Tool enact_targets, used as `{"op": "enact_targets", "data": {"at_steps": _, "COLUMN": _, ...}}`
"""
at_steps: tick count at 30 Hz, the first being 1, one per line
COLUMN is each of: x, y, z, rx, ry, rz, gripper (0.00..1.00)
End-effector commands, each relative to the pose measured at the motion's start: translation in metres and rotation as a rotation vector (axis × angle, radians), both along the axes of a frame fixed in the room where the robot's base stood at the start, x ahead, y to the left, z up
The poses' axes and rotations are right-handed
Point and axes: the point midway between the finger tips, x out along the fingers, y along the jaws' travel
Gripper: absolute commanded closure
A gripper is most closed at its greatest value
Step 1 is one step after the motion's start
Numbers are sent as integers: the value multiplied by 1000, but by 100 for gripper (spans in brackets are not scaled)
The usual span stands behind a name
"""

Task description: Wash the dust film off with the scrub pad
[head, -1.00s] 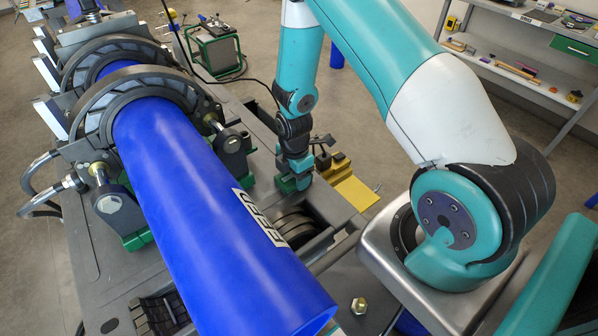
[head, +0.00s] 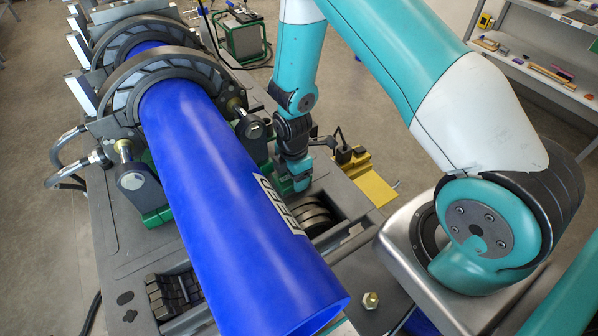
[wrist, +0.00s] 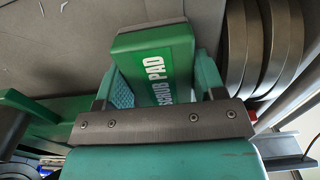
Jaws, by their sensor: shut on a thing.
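The scrub pad (wrist: 153,58) is a green block with white lettering, held in my gripper (wrist: 160,84) in the wrist view. My gripper also shows in the head view (head: 300,180), low over the cart to the right of the pipe. The pad is hard to make out there. The blue pipe (head: 225,195) lies in the clamp rings and runs toward the front, with a white label (head: 278,204) on its right side. Faint paler patches show on the pipe; I cannot tell whether they are dust film or reflections.
Grey clamp rings (head: 165,62) surround the pipe's back part, with bolted clamp blocks (head: 140,180) beside it. Recessed discs (head: 318,217) and a yellow plate (head: 372,188) lie near my gripper. A brass nut (head: 371,299) sits in front. Shelves (head: 545,75) stand back right.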

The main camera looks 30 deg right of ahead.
Motion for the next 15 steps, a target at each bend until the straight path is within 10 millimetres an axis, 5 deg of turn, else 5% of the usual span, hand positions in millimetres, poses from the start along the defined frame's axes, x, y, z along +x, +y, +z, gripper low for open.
{"op": "enact_targets", "data": {"at_steps": 15, "x": -2, "y": 36, "z": -1, "rx": 5, "ry": 5, "rz": 3, "gripper": 64}}
